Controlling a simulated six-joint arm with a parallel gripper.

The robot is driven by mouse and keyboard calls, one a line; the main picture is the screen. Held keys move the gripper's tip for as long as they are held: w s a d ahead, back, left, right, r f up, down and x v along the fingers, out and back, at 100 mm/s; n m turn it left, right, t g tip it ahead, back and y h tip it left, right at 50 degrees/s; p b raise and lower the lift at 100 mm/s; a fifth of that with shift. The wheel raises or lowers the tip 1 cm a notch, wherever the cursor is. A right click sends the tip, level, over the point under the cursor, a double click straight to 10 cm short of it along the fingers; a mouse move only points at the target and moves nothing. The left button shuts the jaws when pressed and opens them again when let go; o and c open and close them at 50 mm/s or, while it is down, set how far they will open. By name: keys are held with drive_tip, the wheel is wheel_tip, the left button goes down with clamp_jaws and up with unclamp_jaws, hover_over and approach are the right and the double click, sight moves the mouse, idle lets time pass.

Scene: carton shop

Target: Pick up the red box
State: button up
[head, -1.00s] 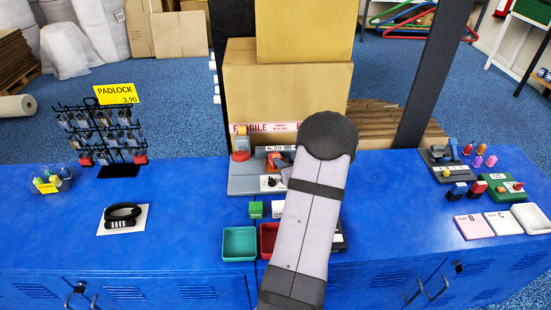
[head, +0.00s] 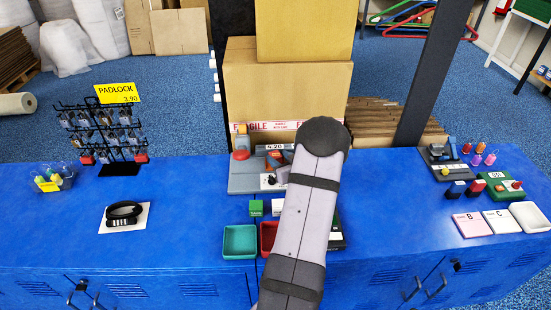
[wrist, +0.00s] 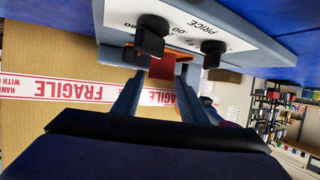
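I cannot make out a separate red box with certainty. A red-orange block (head: 274,161) shows at the grey price device (head: 243,181), left of my arm in the head view. In the wrist view a red-orange surface (wrist: 157,97) shows between my fingers, behind or level with the fingertips; contact is not clear. My gripper (wrist: 161,85) has its two fingers apart, pointing past the device's black knobs. In the head view my own arm hides most of the gripper and part of the bench, where a box could stand.
Large cartons (head: 285,88) stand behind. A padlock rack (head: 105,135) is left.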

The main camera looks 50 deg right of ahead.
sight(277, 156)
drive_tip(key=shift+x, duration=1.5)
drive_tip(key=shift+r, duration=0.1)
clamp_jaws()
